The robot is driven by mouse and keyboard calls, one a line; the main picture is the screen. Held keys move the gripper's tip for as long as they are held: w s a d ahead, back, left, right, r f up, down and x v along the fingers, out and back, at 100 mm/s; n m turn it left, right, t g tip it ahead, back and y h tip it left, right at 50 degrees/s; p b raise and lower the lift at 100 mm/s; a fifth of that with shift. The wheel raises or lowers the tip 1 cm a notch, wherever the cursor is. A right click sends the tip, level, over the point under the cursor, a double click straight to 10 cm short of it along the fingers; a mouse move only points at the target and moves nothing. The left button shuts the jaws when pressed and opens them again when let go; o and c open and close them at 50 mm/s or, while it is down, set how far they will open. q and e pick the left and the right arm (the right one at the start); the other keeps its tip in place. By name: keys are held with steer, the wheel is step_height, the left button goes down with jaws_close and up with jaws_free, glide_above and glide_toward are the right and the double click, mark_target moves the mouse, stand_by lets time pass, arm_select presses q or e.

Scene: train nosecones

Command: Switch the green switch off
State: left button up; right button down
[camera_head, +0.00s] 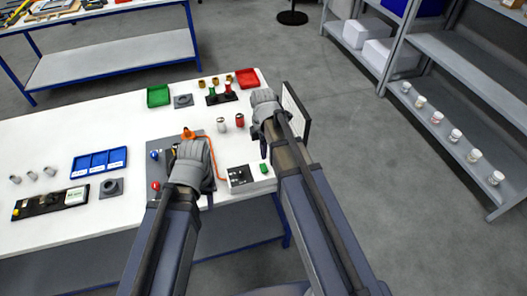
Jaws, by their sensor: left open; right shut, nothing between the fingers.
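A small green block that looks like the green switch (264,168) is at the right front of the white table, beside a white box with a dark panel (240,177). Its on or off position is too small to tell. My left gripper (190,148), a grey hand shape, is over a grey plate left of the box; its fingers are hard to make out, but it is open. My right gripper (264,98) is shut and empty near the table's right edge, behind the green switch and apart from it.
An orange plug (188,134) has a cable running to the white box. Red and white cylinders (239,120) stand near my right gripper. A dark-framed panel (296,112) stands at the right edge. A blue tray (100,162) lies to the left.

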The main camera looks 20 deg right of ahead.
mark_target(263, 169)
step_height(263, 169, down, 7)
steer(key=b, duration=0.5)
steer(key=shift+b, duration=0.4)
